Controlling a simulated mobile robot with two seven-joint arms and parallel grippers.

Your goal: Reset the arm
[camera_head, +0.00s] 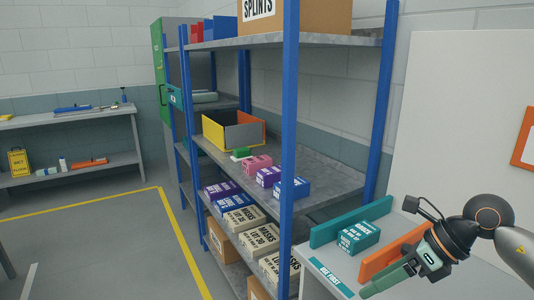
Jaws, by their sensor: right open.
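My right arm comes in from the lower right, and its gripper (376,286) points down and left over a small grey table (318,262). The jaws read as open and I see nothing held in them. The gap between the fingers is hard to make out from this angle. A teal box marked gauze (358,236) stands on that table, to the upper left of the gripper and apart from it. My left gripper is not in view.
A teal divider (350,221) and an orange divider (394,252) stand on the small table close to my right gripper. A blue-posted shelf (289,150) with several boxes and a yellow-sided bin (213,133) stands left of it. Floor inside the yellow line (80,203) is clear.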

